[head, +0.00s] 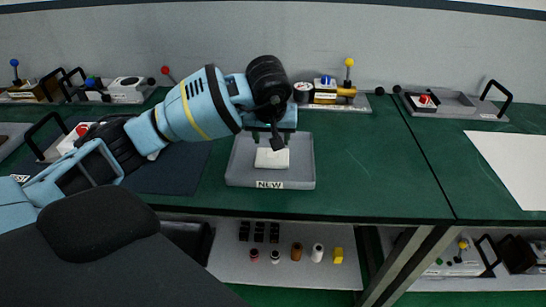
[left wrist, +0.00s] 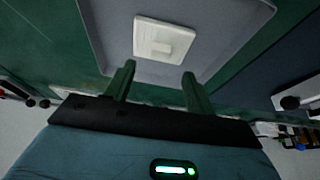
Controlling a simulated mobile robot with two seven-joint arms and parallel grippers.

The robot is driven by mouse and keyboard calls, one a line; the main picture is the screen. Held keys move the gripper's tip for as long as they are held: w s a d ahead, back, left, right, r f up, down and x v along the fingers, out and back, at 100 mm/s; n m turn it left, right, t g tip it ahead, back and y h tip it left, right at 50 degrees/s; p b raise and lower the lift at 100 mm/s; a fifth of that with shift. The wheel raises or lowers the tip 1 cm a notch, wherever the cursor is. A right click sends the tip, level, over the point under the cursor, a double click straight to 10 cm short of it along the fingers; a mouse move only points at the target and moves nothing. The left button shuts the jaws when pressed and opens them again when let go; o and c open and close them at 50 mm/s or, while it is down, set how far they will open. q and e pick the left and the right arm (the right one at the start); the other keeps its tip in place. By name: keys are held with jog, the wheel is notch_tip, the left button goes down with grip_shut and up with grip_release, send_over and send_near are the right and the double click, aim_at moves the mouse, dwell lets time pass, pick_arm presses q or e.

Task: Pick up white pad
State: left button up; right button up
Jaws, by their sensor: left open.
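The white pad (head: 272,158) lies flat in the grey tray (head: 270,185) labelled "NEW" on the green table. In the left wrist view the pad (left wrist: 163,40) shows a small raised block in its middle. My left gripper (head: 277,145) is above the tray, over the back part of the pad. In the left wrist view its two fingers (left wrist: 159,75) are spread apart with nothing between them, and the pad is beyond their tips. The left arm hides the back edge of the tray. My right gripper is not in view.
A dark blue mat (head: 170,172) lies left of the tray. Several devices with coloured knobs stand along the back, including one with a yellow ball (head: 349,62). A white sheet (head: 515,160) lies at right. The green surface right of the tray is clear. A lower shelf (head: 225,262) holds small parts.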

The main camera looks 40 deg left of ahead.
aim_at(272, 152)
pick_arm(q)
jog(key=shift+x, duration=2.75)
jog(key=shift+s+d+f, duration=0.1)
jog(key=shift+s+d, duration=0.05)
jog(key=shift+s, duration=0.05)
jog(key=c, duration=1)
jog(key=shift+c, duration=0.2)
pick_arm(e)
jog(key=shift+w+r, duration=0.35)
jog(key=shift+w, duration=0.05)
